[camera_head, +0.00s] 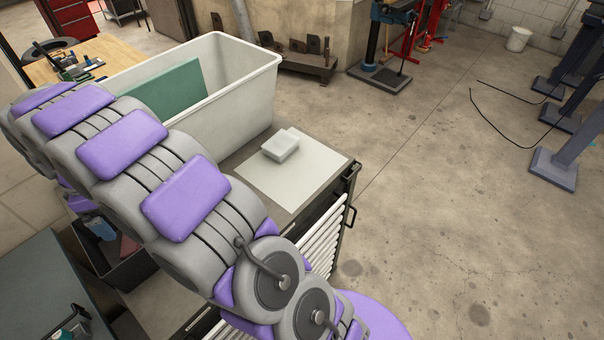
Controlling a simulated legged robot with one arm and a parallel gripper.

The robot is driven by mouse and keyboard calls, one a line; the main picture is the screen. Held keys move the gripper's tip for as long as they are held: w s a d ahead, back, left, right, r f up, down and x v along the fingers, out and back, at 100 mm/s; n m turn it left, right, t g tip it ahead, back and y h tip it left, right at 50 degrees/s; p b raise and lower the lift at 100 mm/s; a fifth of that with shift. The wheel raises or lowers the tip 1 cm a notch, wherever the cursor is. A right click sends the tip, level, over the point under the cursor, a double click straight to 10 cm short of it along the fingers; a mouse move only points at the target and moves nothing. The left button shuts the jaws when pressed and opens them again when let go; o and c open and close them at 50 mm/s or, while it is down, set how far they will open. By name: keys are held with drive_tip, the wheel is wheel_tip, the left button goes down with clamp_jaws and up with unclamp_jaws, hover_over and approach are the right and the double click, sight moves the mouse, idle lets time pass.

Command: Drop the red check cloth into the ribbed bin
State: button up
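I see no cloth that I can make out as red check. A small reddish patch (129,246) shows inside a dark open bin (148,268) at the lower left, partly hidden by my arm; I cannot tell what it is. I cannot make out ribs on that bin. A large smooth white bin (245,98) stands at the back of a cart top, with a flat green panel (170,92) inside it. My grey and purple arm crosses the left and lower middle of the view. My gripper is not in view.
The cart top holds a pale sheet (305,180) with a small white block (280,146) on it. White slats (325,238) line the cart's side. A wooden bench (110,55) is at upper left. Black cable (510,138) and blue-grey stands (555,168) are right. The concrete floor between is open.

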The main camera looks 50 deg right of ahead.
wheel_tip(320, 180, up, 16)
drive_tip(key=p, duration=0.2)
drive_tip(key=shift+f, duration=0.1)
idle(0.4)
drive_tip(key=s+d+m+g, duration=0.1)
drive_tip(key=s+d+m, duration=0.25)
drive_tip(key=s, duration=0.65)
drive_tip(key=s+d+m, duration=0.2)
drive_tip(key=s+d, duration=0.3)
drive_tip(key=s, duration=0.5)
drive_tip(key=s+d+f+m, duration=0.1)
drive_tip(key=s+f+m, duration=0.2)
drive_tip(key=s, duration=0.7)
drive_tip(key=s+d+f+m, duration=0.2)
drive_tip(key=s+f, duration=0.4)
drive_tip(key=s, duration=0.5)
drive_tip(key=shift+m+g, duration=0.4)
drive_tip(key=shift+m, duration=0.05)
